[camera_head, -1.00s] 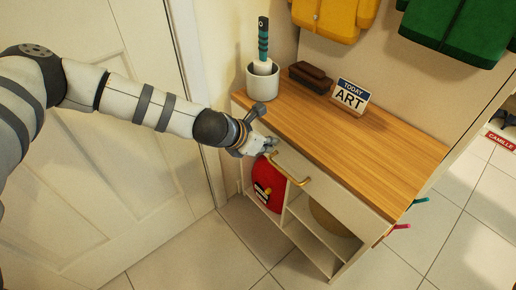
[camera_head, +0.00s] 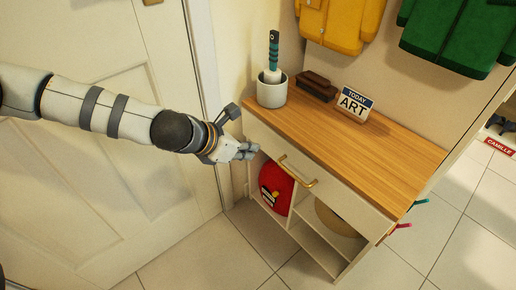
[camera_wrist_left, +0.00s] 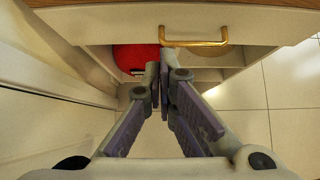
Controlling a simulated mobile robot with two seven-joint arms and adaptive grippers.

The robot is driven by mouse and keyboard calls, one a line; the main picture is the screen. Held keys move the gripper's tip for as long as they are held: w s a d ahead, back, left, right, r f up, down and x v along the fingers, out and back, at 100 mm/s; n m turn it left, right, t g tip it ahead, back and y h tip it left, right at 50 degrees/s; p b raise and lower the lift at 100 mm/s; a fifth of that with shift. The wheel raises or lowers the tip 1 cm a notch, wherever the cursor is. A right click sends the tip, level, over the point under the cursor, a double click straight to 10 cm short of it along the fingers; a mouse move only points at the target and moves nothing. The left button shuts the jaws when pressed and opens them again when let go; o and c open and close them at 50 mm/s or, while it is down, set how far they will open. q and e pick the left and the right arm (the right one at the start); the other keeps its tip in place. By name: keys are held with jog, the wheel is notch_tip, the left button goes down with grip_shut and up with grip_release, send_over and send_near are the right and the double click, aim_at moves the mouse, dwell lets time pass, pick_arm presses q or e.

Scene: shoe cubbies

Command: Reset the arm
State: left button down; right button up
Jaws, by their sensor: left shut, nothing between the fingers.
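My left gripper (camera_head: 250,152) is shut and empty. It hangs in front of the left end of the cubby cabinet, left of the brass drawer handle (camera_head: 298,171) and apart from it in the head view. In the left wrist view its fingers (camera_wrist_left: 164,72) are together, pointing at the cabinet front, with the brass handle (camera_wrist_left: 194,43) a little beyond and to the right. The drawer (camera_head: 335,188) looks shut. My left arm (camera_head: 100,108) stretches in from the left across the white door. My right gripper is not in view.
A red item (camera_head: 275,187) sits in the left cubby. A white door (camera_head: 110,190) stands at left. Tiled floor (camera_head: 205,255) is clear.

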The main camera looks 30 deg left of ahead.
pick_arm(q)
jog(key=s+d+f+m+g+h+p, duration=0.1)
jog(key=s+d+f+m+g+p, duration=0.15)
jog(key=s+d+m, duration=0.5)
jog(key=s+d+f+m+g+p, duration=0.25)
jog(key=s+d+f+m, duration=0.2)
jog(key=s, duration=0.65)
jog(key=s+a+r+m+g+y+p, duration=0.1)
jog(key=s+a+m+g+p, duration=0.2)
jog(key=s+m, duration=0.95)
jog(key=s+a+r+m+g+y+p, duration=0.2)
jog(key=s+a+m, duration=0.4)
jog(key=s, duration=0.5)
jog(key=shift+s+r+m+g+y, duration=0.3)
jog(key=shift+r+m+g+y, duration=0.25)
jog(key=shift+r, duration=0.3)
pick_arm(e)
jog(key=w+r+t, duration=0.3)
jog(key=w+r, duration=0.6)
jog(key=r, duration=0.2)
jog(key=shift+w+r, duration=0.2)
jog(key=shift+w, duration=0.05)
pick_arm(q)
jog(key=shift+a, duration=0.1)
